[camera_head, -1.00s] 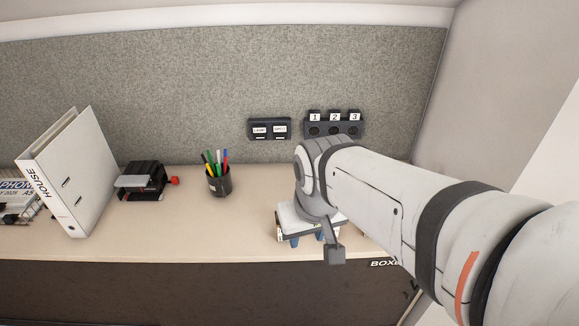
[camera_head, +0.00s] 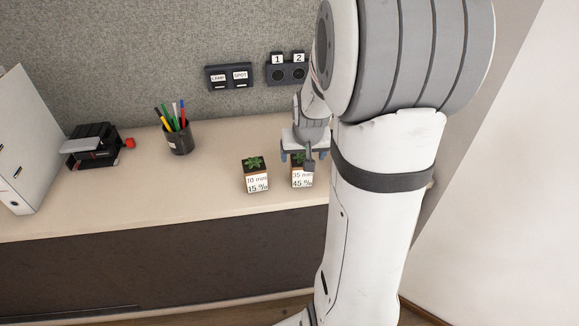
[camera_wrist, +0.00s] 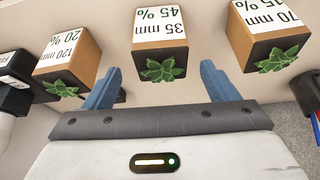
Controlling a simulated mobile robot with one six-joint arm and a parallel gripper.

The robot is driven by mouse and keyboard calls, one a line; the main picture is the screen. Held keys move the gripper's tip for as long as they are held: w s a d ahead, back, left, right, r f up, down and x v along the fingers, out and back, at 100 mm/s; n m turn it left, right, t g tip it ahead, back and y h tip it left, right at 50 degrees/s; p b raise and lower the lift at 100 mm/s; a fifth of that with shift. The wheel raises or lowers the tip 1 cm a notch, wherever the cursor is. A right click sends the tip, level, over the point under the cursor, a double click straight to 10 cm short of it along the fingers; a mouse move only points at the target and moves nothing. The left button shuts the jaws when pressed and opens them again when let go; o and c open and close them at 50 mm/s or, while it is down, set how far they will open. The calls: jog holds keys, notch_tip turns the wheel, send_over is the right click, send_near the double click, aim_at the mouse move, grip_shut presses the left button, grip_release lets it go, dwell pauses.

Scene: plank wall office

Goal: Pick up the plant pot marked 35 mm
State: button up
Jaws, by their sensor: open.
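The pot marked 35 mm, 45 % (camera_head: 302,179) stands upright on the desk, a small brown cube with a green plant and a white label. My gripper (camera_head: 304,157) is over it, covering part of its plant. In the wrist view the pot (camera_wrist: 160,27) is centred ahead, its plant between the lines of the two blue fingers. My gripper (camera_wrist: 160,72) is open and empty, one finger to each side, with no visible contact.
A 120 mm, 20 % pot (camera_wrist: 68,60) is on the other side, hidden in the head view. A pen cup (camera_head: 179,138) stands further left. Switch boxes (camera_head: 229,77) hang behind.

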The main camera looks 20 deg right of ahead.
aim_at(301, 159)
jog(key=x, duration=0.6)
jog(key=shift+a+f, duration=0.15)
jog(key=shift+a, duration=0.05)
jog(key=c, duration=1.3)
